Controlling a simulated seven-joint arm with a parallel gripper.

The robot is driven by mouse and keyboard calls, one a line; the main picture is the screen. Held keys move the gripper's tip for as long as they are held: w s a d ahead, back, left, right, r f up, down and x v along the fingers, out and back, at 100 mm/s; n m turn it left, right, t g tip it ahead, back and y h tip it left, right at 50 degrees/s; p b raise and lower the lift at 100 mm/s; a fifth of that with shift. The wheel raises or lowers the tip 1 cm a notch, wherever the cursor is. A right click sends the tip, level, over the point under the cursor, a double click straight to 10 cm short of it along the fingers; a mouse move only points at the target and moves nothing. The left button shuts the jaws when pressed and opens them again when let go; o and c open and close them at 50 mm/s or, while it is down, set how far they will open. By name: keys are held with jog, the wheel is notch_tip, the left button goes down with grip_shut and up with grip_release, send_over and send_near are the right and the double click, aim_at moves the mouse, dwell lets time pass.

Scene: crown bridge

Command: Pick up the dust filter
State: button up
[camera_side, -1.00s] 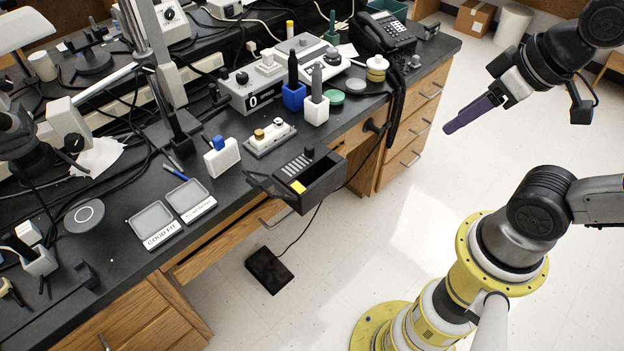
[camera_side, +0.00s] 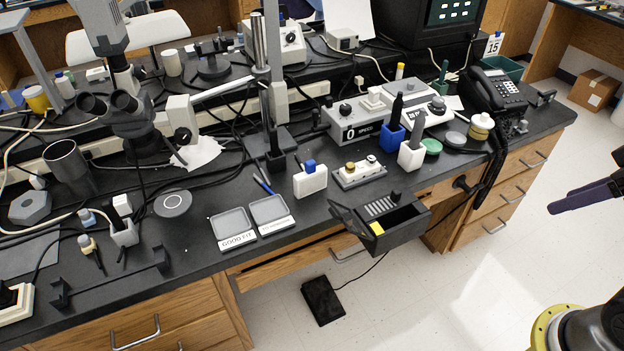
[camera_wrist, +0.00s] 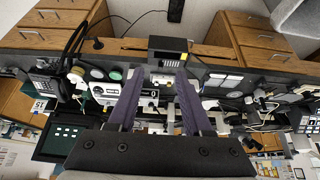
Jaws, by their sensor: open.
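No part is labelled as the dust filter, and I cannot tell for certain which one it is. A black open box (camera_side: 398,236) with a pale ribbed insert (camera_side: 383,206) and a yellow patch juts from the bench's front edge; this may be the filter or its holder. The box also shows in the wrist view (camera_wrist: 168,44), just beyond the fingertips. My gripper (camera_side: 560,202) has purple fingers and hangs at the right edge of the side view, well right of the box. In the wrist view my gripper (camera_wrist: 159,73) is open, with nothing between its fingers.
Behind the box are a small plate with knobs (camera_side: 359,174), a blue holder (camera_side: 391,138), a white holder (camera_side: 411,155) and a grey control unit (camera_side: 357,121). Two trays (camera_side: 232,223) lie left of it. A black pedal (camera_side: 323,300) is on the floor.

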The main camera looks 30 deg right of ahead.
jog(key=shift+o, duration=1.2)
